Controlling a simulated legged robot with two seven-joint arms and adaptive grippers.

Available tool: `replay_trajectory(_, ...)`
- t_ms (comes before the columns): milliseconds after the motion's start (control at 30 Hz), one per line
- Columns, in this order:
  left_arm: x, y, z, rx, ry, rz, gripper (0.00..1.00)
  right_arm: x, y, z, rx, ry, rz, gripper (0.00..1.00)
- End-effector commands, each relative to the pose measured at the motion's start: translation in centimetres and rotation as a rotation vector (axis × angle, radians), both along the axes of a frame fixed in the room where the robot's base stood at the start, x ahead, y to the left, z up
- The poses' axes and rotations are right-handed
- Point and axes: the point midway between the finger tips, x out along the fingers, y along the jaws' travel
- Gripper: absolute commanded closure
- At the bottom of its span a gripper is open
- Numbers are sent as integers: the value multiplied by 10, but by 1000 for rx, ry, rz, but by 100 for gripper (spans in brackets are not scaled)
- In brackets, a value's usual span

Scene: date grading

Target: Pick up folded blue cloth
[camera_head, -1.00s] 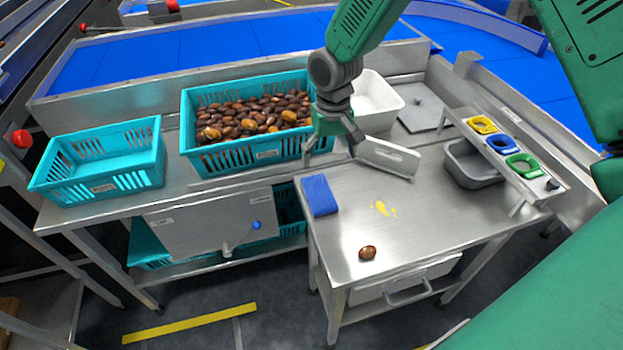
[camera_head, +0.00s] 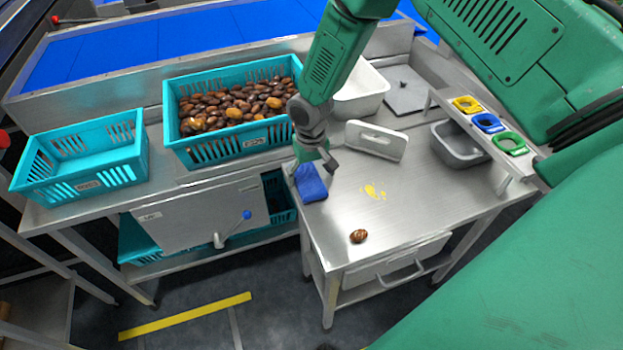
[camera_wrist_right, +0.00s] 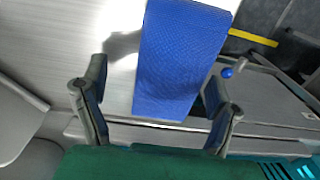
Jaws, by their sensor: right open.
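The folded blue cloth (camera_head: 311,184) lies at the left edge of the steel side table (camera_head: 400,205). My right gripper (camera_head: 314,166) is right at the cloth's far end, its fingers pointing down. In the right wrist view the cloth (camera_wrist_right: 180,60) reaches between the two open fingers of the right gripper (camera_wrist_right: 158,108). One finger stands clear on its left side, the other is close to its right edge. Whether either finger touches the cloth I cannot tell. My left gripper does not show.
A grey-white scraper-like plate (camera_head: 376,141) is right of the gripper. A single date (camera_head: 358,236) and a yellow smear (camera_head: 373,191) are on the table. A teal crate of dates (camera_head: 215,150) stands left, with an empty teal crate (camera_head: 85,187) beyond.

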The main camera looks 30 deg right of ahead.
Motion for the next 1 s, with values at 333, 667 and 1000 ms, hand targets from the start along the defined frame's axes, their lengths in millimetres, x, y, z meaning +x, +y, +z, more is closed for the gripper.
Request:
replay_trajectory(333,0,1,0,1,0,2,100,0,-2,-12,5,-1,0,19)
replay_trajectory(667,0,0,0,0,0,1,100,-1,-5,-14,5,1,0,69)
replay_trajectory(1000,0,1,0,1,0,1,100,0,-3,12,1,1,1,69)
